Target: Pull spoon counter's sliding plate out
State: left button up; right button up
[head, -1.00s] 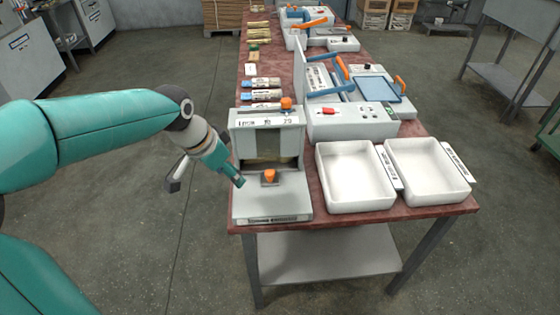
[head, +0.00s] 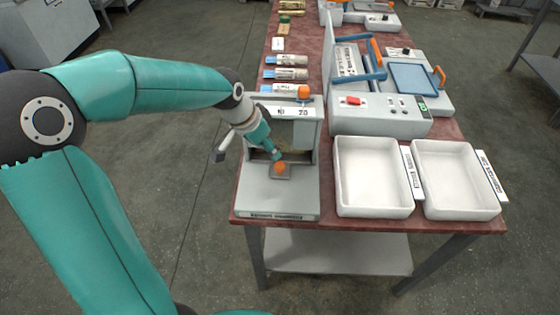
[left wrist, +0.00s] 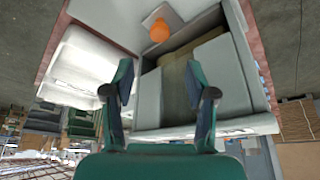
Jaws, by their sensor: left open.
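The spoon counter (head: 255,192) is a light grey machine at the table's front left corner, with an upright housing behind a flat base. Its sliding plate (head: 288,176) is a small grey piece low at the housing's front, with an orange knob (head: 280,168) on it. The knob also shows in the left wrist view (left wrist: 160,31), beyond my fingertips. My left gripper (head: 274,154) is just above and behind the knob in the head view, pointing down. In the left wrist view its fingers (left wrist: 160,76) are apart with nothing between them. My right gripper is not in view.
Two white trays (head: 343,205) (head: 421,208) stand right of the counter. A grey device with blue handles (head: 380,122) is behind them. Labelled tubes (head: 287,74) lie behind the counter. A second orange knob (head: 303,92) tops the housing.

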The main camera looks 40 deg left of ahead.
aim_at(279, 164)
pick_arm(q)
jog(key=x, duration=1)
jog(key=shift+w+f+p, duration=0.1)
jog(key=shift+f+p, duration=0.1)
jog(key=shift+p, duration=0.15)
grip_shut()
